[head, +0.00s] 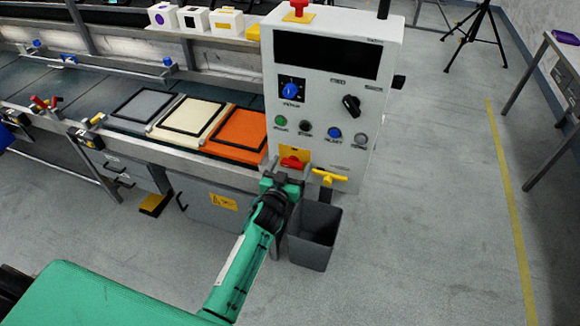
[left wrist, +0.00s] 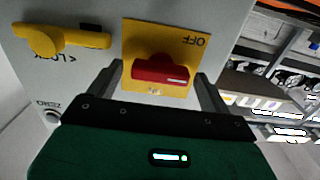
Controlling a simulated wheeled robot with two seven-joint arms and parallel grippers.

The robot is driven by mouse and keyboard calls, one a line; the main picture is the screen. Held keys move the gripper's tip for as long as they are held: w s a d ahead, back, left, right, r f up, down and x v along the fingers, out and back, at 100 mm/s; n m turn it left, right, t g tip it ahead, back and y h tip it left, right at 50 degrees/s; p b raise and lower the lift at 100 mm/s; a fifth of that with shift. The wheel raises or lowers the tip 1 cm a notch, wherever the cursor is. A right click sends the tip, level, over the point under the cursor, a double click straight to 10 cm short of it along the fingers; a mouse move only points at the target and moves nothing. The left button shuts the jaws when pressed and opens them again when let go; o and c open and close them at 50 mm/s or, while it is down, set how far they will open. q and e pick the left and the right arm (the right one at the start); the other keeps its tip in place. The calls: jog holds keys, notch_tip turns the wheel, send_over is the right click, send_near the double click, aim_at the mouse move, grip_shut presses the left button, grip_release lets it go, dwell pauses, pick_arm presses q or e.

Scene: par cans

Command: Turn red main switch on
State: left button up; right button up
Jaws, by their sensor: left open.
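The red main switch (head: 292,162) is a red handle on a yellow plate (head: 296,152), low on the front of the white control cabinet (head: 345,105). In the left wrist view the red switch handle (left wrist: 160,71) lies about level across its plate, with "OFF" printed upside down above it. My left gripper (head: 283,178) is open just in front of the switch. Its fingers (left wrist: 160,88) stand on either side of the plate's lower part, and the handle shows between them. I cannot tell whether they touch it. My right gripper does not show.
A yellow lever (head: 330,175) sits right of the switch, close to my gripper. A grey bin (head: 315,235) stands below. Buttons and knobs are higher on the cabinet. The conveyor with grey, cream and orange trays (head: 238,135) runs to the left.

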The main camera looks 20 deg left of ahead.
pick_arm(q)
jog(key=c, duration=1)
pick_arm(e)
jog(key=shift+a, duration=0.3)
pick_arm(q)
jog(key=shift+m, duration=0.3)
jog(key=m, duration=0.3)
jog(key=shift+d+b, duration=0.1)
jog(key=shift+b, duration=0.3)
jog(key=m, duration=0.5)
jog(key=shift+f+b, duration=0.1)
jog(key=shift+b, duration=0.3)
jog(key=m, duration=0.5)
jog(key=shift+d+f+b, duration=0.1)
jog(key=shift+b, duration=0.3)
jog(key=shift+m, duration=2.1)
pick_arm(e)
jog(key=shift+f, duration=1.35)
